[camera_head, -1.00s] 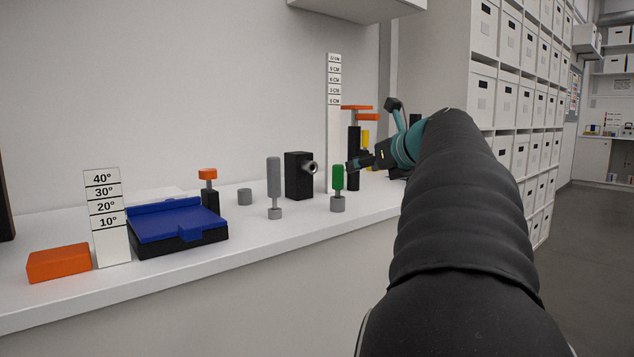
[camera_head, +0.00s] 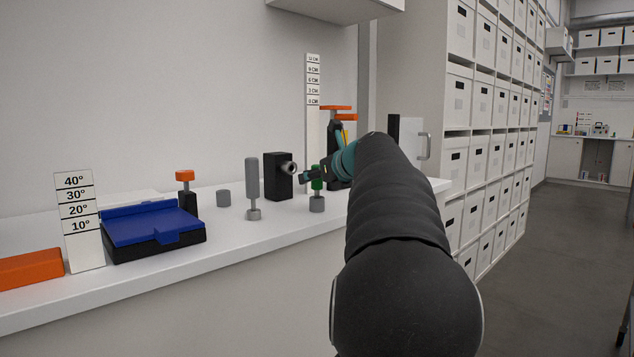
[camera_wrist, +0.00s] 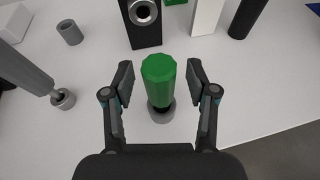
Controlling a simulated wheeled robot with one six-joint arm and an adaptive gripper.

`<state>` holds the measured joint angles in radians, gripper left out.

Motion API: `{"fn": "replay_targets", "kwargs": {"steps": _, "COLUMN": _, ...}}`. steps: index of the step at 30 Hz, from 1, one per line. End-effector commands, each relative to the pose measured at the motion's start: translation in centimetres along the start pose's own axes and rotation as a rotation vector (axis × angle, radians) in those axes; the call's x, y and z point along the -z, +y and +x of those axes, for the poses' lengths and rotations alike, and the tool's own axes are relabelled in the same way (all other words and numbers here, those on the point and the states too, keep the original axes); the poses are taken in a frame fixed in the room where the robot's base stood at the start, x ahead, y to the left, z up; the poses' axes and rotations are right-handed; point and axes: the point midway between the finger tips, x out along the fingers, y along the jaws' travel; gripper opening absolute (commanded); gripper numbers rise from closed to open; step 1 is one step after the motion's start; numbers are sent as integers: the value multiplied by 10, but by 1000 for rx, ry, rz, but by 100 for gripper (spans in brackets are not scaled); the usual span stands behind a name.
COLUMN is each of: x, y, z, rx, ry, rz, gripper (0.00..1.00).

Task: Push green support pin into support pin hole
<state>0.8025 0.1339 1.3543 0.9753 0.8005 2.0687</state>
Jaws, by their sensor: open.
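The green support pin (camera_wrist: 159,80) stands upright on a small grey round base (camera_wrist: 161,114), between the two open fingers of my gripper (camera_wrist: 160,88). Neither finger appears to touch it in the wrist view. In the head view my gripper (camera_head: 312,177) is at the green pin (camera_head: 317,184) and partly covers it; the grey base (camera_head: 317,203) shows below. A black block (camera_head: 278,176) with a round metal-rimmed hole (camera_head: 289,168) stands behind and left of the pin. The block (camera_wrist: 142,28) and its hole (camera_wrist: 143,12) are at the top of the wrist view. I cannot tell which opening is the support pin hole.
A grey-handled pin (camera_head: 252,180) and a short grey cylinder (camera_head: 223,198) stand left of the block. A blue-topped box (camera_head: 150,225), an angle card (camera_head: 82,222) and an orange block (camera_head: 30,268) are farther left. A tall ruler (camera_head: 313,110) stands behind.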

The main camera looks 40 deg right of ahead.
Motion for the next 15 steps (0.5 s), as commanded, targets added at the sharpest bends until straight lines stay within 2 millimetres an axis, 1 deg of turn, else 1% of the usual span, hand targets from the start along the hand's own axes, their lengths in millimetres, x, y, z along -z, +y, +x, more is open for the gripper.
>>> {"fn": "replay_targets", "kwargs": {"steps": 5, "x": 0, "y": 0, "z": 0, "rx": 1, "ry": -1, "rz": 0, "gripper": 58}}
{"fn": "replay_targets", "kwargs": {"steps": 6, "x": 0, "y": 0, "z": 0, "rx": 1, "ry": -1, "rz": 0, "gripper": 53}}
{"fn": "replay_targets", "kwargs": {"steps": 8, "x": 0, "y": 0, "z": 0, "rx": 1, "ry": -1, "rz": 0, "gripper": 38}}
{"fn": "replay_targets", "kwargs": {"steps": 9, "x": 0, "y": 0, "z": 0, "rx": 1, "ry": -1, "rz": 0, "gripper": 28}}
{"fn": "replay_targets", "kwargs": {"steps": 11, "x": 0, "y": 0, "z": 0, "rx": 1, "ry": -1, "rz": 0, "gripper": 13}}
{"fn": "replay_targets", "kwargs": {"steps": 12, "x": 0, "y": 0, "z": 0, "rx": 1, "ry": -1, "rz": 0, "gripper": 3}}
{"fn": "replay_targets", "kwargs": {"steps": 13, "x": 0, "y": 0, "z": 0, "rx": 1, "ry": -1, "rz": 0, "gripper": 0}}
{"fn": "replay_targets", "kwargs": {"steps": 15, "x": 0, "y": 0, "z": 0, "rx": 1, "ry": -1, "rz": 0, "gripper": 0}}
